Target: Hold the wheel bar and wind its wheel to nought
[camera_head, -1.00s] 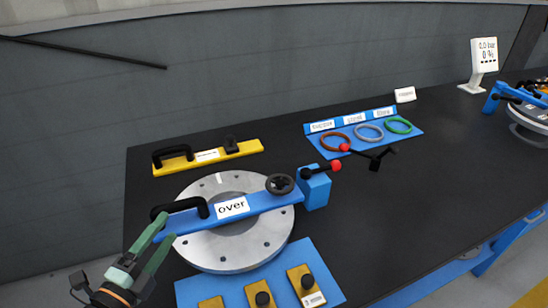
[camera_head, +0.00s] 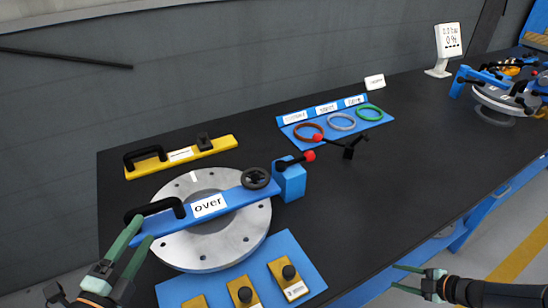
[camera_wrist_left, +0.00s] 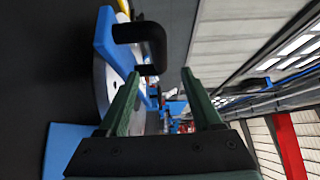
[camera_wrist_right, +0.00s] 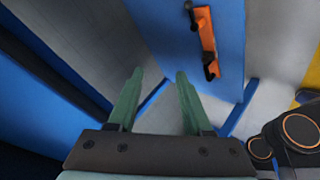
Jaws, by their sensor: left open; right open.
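The blue wheel bar (camera_head: 233,203), labelled "over", lies across the grey flanged shell (camera_head: 240,238). It has a black handle (camera_head: 153,209) at its left end and a black wheel (camera_head: 255,178) towards its right end. My left gripper (camera_head: 135,247) is open and empty, just below the black handle and apart from it. In the left wrist view the handle (camera_wrist_left: 150,45) shows ahead of the open fingers (camera_wrist_left: 157,98). My right gripper (camera_head: 405,280) is open and empty beyond the table's front edge. The wheel's reading is too small to tell.
A yellow bar (camera_head: 208,147) with a handle lies behind the shell. A blue block (camera_head: 290,180) with a red-knobbed lever stands right of the wheel. A blue mat (camera_head: 240,272) holds several yellow blocks in front. A ring tray (camera_head: 300,142) stands behind; the table's middle right is clear.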

